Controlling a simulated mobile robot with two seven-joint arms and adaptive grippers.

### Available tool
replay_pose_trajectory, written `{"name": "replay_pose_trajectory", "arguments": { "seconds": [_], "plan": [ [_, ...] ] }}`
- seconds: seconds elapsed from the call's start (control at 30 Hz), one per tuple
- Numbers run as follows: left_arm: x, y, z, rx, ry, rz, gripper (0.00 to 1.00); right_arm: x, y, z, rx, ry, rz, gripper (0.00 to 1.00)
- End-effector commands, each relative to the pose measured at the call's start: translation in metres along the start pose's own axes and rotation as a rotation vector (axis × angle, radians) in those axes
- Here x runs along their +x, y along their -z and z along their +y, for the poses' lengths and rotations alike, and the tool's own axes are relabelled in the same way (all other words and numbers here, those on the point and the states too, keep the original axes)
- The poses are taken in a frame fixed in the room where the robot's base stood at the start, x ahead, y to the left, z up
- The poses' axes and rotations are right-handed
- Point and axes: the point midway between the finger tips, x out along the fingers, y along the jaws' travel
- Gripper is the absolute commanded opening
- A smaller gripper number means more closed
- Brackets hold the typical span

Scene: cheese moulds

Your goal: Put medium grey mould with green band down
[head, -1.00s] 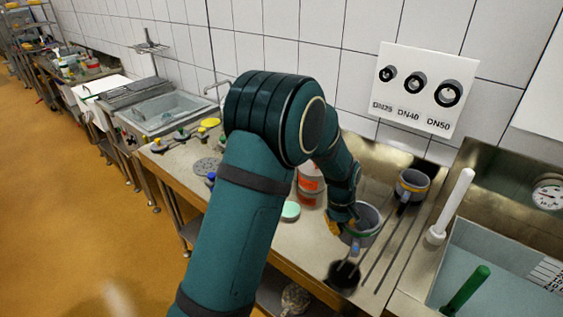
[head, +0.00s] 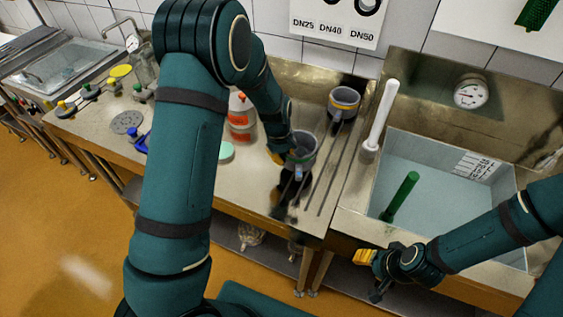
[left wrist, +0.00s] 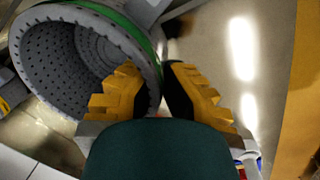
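The grey mould with the green band (head: 304,152) is at the drainboard beside the basin. In the left wrist view its perforated inside (left wrist: 62,62) and green band (left wrist: 118,18) show large at the upper left. My left gripper (head: 290,157) is at the mould's left side in the head view. In the left wrist view its yellow fingers (left wrist: 155,75) straddle the mould wall, one inside and one outside, closed on it. Whether the mould's base touches the drainboard is hard to tell. My right gripper (head: 368,268) is in front of the counter edge, away from the mould; its opening is unclear.
A mould with a yellow-orange band (head: 343,104) stands behind on the ribbed drainboard (head: 332,178). Right of it are a white rod (head: 380,118) and a basin (head: 440,165) with a green rod (head: 402,196). Orange-labelled containers (head: 240,125) and a pale green disc (head: 226,151) stand left.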

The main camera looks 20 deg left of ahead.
Motion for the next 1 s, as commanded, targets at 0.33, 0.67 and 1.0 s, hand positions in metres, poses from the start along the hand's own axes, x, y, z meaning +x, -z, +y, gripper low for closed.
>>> {"name": "replay_pose_trajectory", "arguments": {
  "seconds": [0.33,0.67,1.0],
  "plan": [
    [0.036,0.0,-0.005,-0.001,0.0,0.0,0.0,0.001,0.0,0.0,0.0,0.0,0.0,0.48],
    [0.039,0.0,-0.005,-0.001,0.0,0.0,0.0,0.004,-0.001,0.002,0.0,-0.001,0.0,0.48],
    [0.038,0.0,-0.005,-0.001,0.0,0.0,0.34,0.003,0.0,0.001,0.0,-0.001,0.0,0.48]
  ]
}}
